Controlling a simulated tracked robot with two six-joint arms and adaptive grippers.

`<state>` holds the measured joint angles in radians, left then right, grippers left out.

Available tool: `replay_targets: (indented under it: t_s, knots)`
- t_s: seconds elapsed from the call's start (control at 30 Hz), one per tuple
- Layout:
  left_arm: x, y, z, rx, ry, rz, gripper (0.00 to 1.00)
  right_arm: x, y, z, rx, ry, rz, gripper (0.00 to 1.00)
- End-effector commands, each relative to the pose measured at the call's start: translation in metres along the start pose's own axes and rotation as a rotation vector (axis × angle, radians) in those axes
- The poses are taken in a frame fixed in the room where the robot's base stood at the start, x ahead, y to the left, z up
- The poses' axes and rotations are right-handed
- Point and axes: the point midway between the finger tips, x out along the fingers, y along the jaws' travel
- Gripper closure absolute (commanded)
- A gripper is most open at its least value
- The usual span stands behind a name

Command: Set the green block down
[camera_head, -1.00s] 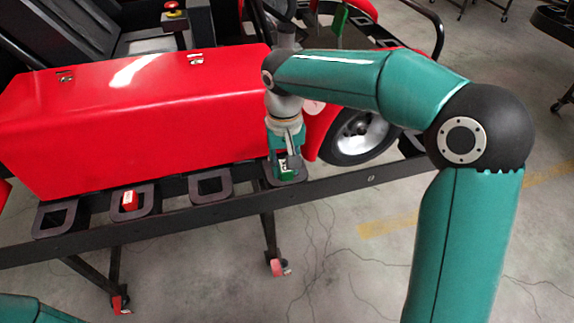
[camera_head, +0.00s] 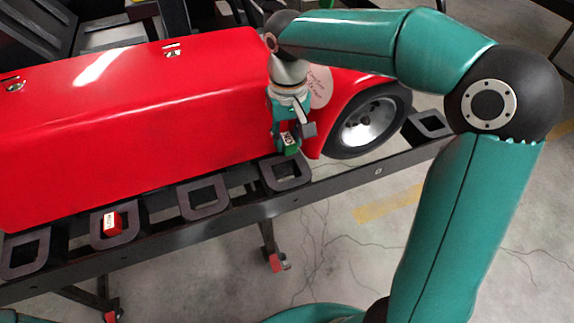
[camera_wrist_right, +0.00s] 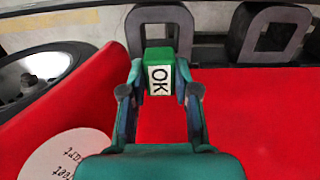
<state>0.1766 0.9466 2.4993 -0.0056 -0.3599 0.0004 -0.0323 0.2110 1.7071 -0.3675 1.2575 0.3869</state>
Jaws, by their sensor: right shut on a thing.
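The green block (camera_head: 290,143) carries a white "OK" label. My right gripper (camera_head: 287,138) is shut on it, pointing down beside the red kart body. The block shows just above the back edge of a dark square holder (camera_head: 302,183) on the rail. In the right wrist view the block (camera_wrist_right: 158,55) sits between the two fingertips (camera_wrist_right: 159,92), overlapping the near edge of a holder (camera_wrist_right: 136,22). Its exact height above the holder is hard to tell. My left gripper is not in view.
A red block (camera_head: 112,224) sits in another holder (camera_head: 92,250) further left on the rail. The holders at the far left (camera_head: 30,272) and between (camera_head: 203,210) look empty, as does one at the right (camera_head: 430,125). The red kart body (camera_head: 150,130) and wheel (camera_head: 368,124) stand close behind.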

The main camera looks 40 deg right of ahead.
Motion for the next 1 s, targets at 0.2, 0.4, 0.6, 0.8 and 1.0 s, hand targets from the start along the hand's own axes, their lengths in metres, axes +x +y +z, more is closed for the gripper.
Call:
replay_targets:
  t_s: [0.2,0.4,0.6,0.8,1.0]
  knots:
    - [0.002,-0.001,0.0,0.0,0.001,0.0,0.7,0.042,0.002,0.001,0.003,-0.002,0.001,0.94]
    - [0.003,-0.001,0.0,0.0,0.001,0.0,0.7,0.056,0.002,0.0,0.003,-0.001,0.0,0.94]
    - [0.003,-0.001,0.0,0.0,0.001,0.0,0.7,0.084,0.002,0.001,0.003,-0.004,0.002,0.94]
    - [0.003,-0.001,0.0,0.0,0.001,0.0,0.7,0.093,0.002,0.0,0.003,0.001,0.0,0.94]
    - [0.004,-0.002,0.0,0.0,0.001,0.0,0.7,0.094,0.002,0.0,0.004,0.001,0.0,0.94]
